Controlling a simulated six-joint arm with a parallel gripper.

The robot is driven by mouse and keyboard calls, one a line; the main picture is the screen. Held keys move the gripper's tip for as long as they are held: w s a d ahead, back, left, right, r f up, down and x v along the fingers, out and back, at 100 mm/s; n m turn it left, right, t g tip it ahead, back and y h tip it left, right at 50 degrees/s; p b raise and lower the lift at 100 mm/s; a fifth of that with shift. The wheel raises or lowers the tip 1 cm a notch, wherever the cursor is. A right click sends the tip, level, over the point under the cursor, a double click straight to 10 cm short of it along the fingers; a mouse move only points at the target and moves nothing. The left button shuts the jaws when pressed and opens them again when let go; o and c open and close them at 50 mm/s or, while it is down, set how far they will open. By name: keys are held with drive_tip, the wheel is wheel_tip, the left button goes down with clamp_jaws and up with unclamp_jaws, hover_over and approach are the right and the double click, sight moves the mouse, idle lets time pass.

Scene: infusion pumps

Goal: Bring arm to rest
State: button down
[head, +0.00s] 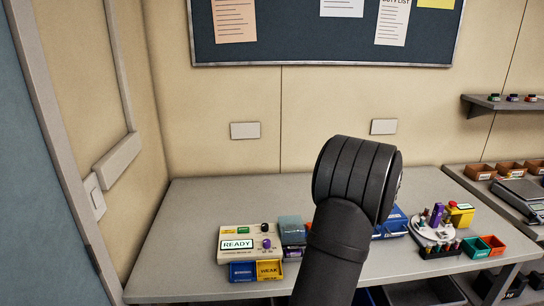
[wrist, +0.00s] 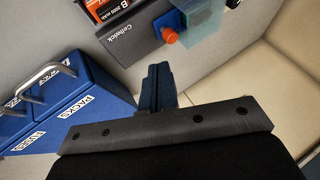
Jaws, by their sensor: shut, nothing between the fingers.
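My gripper (wrist: 158,70) shows in the wrist view as two dark fingers pressed together with nothing between them. It is near a grey unit marked Cellwick (wrist: 125,40) and a blue box (wrist: 75,110) with drawers labelled PACKS and FUSES. It appears apart from both. In the head view my dark arm rises in front of the table, and the gripper itself is hidden behind the arm.
On the grey table (head: 190,215) stand a beige device with a READY screen (head: 237,245), a blue bin (head: 242,271), a yellow bin (head: 269,269) and a blue box (head: 394,222). A round white stand (head: 430,232) is to the right. The table's left part is clear.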

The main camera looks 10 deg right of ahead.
drive_tip(key=shift+x, duration=4.35)
drive_tip(key=c, duration=2.1)
unclamp_jaws()
